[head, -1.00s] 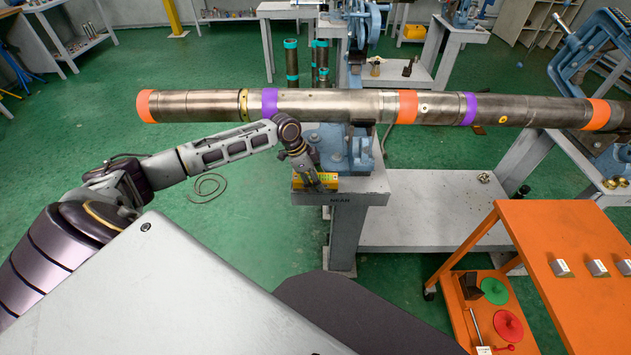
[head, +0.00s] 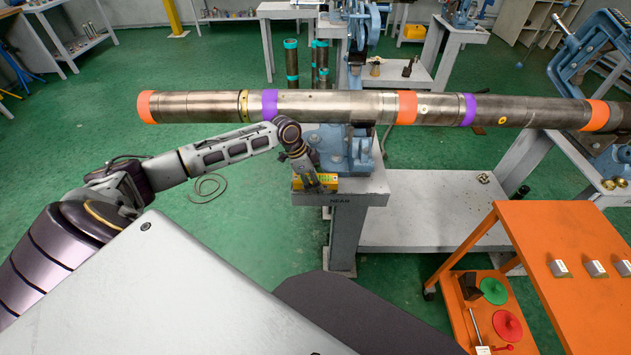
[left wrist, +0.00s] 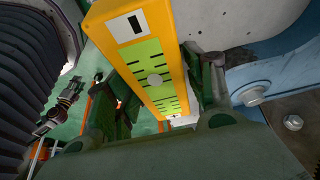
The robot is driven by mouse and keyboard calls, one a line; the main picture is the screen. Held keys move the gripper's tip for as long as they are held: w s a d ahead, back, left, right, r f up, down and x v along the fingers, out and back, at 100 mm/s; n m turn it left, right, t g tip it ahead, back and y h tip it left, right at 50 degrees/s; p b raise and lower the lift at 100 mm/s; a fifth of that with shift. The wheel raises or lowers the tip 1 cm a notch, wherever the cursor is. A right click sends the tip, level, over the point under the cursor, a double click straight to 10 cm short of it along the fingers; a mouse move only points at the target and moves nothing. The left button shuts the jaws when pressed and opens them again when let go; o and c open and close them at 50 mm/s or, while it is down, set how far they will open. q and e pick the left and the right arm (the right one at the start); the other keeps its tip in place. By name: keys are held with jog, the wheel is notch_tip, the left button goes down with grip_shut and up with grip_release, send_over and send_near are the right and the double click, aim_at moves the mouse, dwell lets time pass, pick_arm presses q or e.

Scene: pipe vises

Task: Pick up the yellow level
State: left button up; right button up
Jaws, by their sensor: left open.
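The yellow level (head: 322,181) lies on the front edge of the grey vise stand marked NEAR, below the long pipe. In the left wrist view the level (left wrist: 136,42) is a yellow bar with a green-yellow face, running between the fingers. My left gripper (head: 318,186) points down at the level from above. Its fingers (left wrist: 165,92) stand on either side of the bar; it is open, and I cannot tell whether either finger touches it. The gripper hides part of the level in the head view. My right gripper is not in view.
A long steel pipe (head: 330,106) with orange and purple bands runs across just above my left wrist, held by the blue vise (head: 335,148). An orange cart (head: 530,240) stands at the lower right. Green floor (head: 230,240) is free to the left of the stand.

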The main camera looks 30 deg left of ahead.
pick_arm(q)
jog(key=shift+f, duration=0.1)
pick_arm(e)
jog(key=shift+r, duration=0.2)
pick_arm(q)
jog(key=shift+c, duration=0.4)
grip_shut()
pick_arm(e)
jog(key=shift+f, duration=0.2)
pick_arm(q)
jog(key=shift+r+b, duration=0.2)
jog(key=shift+b, duration=0.2)
notch_tip(320, 180, up, 10)
jog(key=shift+r+p, duration=0.15)
jog(key=shift+p, duration=0.7)
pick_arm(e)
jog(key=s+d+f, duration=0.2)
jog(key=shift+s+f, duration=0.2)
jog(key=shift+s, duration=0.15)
